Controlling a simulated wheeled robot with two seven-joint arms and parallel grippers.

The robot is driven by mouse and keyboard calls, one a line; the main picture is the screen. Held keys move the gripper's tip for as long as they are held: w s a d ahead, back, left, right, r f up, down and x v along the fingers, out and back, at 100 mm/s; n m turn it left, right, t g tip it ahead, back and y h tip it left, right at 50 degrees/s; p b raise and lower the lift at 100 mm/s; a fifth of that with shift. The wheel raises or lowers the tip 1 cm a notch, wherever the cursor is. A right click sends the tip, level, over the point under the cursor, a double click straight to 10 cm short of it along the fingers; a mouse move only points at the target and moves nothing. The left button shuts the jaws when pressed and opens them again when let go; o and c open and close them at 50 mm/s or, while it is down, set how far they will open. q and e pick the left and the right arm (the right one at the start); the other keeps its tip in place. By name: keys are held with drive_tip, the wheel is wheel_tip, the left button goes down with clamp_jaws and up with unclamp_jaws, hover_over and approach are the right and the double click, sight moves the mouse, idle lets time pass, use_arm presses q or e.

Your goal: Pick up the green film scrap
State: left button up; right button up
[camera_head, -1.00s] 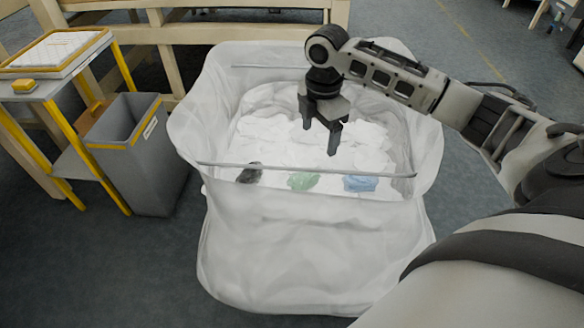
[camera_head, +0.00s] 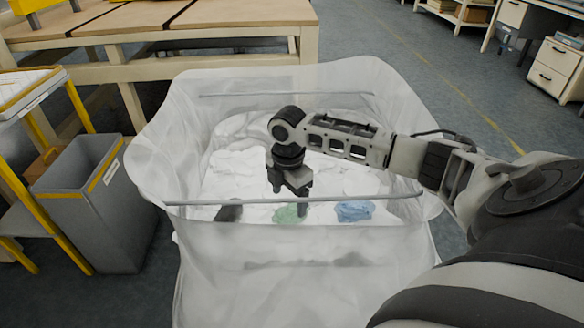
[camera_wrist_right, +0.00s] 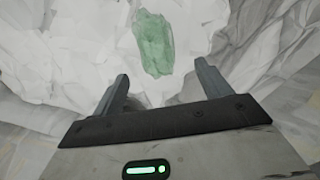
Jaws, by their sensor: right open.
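The green film scrap (camera_head: 289,213) lies on the white wadding inside the translucent bag, just behind its near rim bar. It also shows in the right wrist view (camera_wrist_right: 153,43), crumpled, ahead of and between the two fingers. My right gripper (camera_head: 291,203) points down inside the bag, right above and beside the green scrap in the head view. In the right wrist view the jaws (camera_wrist_right: 164,88) are open and empty, with a gap to the scrap. My left gripper does not show.
A blue scrap (camera_head: 355,210) lies right of the green one, and a dark scrap (camera_head: 229,212) lies left. The bag (camera_head: 300,243) has a thin rim bar (camera_head: 300,199) close in front of the gripper. A grey bin (camera_head: 95,215) stands at the left.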

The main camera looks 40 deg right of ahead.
drive_tip(key=shift+f, duration=0.85)
wheel_tip(320, 180, down, 4)
drive_tip(key=shift+w+a+r+b, duration=0.15)
drive_tip(key=shift+b, duration=0.8)
drive_tip(key=shift+f, duration=0.45)
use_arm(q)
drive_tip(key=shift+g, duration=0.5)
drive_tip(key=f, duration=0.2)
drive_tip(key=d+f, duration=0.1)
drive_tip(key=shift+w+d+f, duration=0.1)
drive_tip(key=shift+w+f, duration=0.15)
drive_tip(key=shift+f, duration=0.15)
use_arm(e)
drive_tip(key=shift+c, duration=0.4)
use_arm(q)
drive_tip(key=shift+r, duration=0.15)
use_arm(e)
drive_tip(key=c, duration=1)
